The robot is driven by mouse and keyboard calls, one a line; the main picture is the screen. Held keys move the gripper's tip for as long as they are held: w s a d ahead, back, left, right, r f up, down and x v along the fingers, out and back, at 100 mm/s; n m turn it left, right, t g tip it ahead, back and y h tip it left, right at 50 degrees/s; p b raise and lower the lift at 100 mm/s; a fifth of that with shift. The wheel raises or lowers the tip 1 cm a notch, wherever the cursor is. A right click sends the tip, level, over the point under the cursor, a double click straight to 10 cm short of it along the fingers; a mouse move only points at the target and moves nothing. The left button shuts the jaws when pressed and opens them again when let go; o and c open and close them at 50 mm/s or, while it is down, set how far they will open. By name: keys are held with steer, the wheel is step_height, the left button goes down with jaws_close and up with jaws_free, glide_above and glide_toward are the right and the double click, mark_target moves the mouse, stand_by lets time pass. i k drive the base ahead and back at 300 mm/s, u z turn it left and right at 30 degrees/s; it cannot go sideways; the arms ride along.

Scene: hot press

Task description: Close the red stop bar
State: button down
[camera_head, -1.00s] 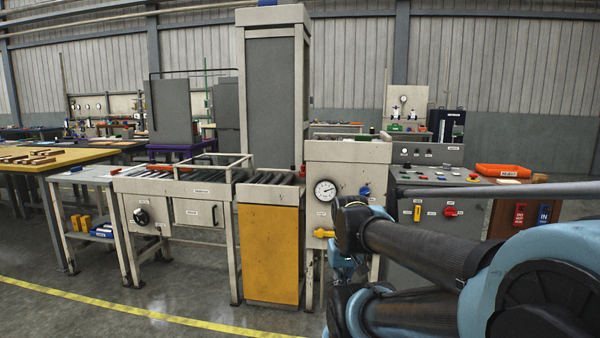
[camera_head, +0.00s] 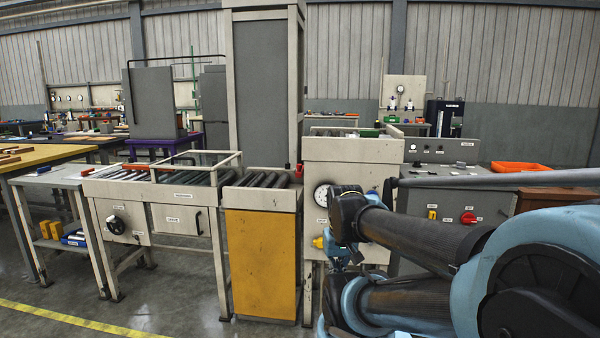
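A thin red bar (camera_head: 148,167) shows at the roller table (camera_head: 168,191), left of the press, near its back side. I cannot tell from here how its ends are mounted. A small red knob or handle (camera_head: 299,170) stands at the right end of the rollers. I see my arm at the right, its folded joint in front of the gauge cabinet, well to the right of the red bar. I cannot make out my gripper's fingers.
The gauge cabinet (camera_head: 352,152) stands behind my arm, with a control desk (camera_head: 436,178) to its right. A yellow panel (camera_head: 261,262) fronts the roller section. A side table (camera_head: 50,179) stands left. Floor is free in front, with a yellow line (camera_head: 75,319).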

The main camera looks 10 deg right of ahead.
mark_target(299, 171)
steer(key=k, duration=0.65)
steer(key=z, duration=0.2)
steer(key=i, duration=1.65)
steer(key=u, duration=0.3)
